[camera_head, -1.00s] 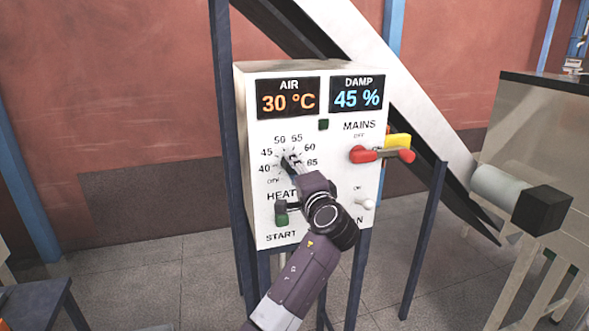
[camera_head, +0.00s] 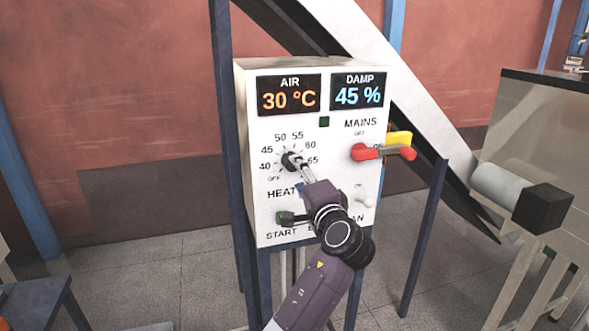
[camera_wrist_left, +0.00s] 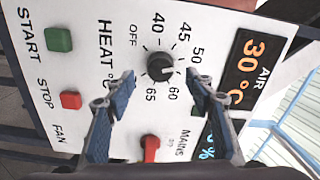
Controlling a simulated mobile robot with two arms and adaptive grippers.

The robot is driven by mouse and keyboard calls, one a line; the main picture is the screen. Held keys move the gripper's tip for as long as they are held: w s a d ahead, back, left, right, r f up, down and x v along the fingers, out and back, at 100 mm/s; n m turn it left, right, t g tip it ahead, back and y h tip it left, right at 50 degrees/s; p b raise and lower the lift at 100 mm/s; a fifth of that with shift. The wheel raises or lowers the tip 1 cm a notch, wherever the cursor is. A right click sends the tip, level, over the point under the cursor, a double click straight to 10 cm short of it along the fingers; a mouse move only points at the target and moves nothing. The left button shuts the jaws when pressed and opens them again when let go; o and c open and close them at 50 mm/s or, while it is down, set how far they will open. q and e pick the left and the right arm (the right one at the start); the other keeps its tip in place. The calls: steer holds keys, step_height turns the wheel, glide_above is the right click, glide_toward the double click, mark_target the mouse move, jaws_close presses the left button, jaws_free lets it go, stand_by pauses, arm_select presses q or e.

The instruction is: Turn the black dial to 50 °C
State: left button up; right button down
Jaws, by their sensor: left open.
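The black dial (camera_head: 289,161) is on the front of the white control box, inside a printed scale from OFF through 40 to 65. In the left wrist view the round black dial (camera_wrist_left: 160,67) has a small light mark on its side toward the 50s and 60. Its exact setting I cannot tell. My left gripper (camera_wrist_left: 163,77) is open, with one blue-grey finger on each side of the dial and gaps to it. In the head view, my left gripper's fingers point up-left at the dial and partly cover it. My right gripper is not in view.
The AIR display (camera_head: 289,95) reads 30 °C and the DAMP display (camera_head: 358,92) reads 45 %. A red MAINS handle (camera_head: 366,152) sticks out right of the dial. A green START button (camera_wrist_left: 59,40) and a red STOP button (camera_wrist_left: 71,100) lie below it.

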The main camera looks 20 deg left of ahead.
arm_select(q)
steer(key=v, duration=0.6)
steer(key=shift+s, duration=0.15)
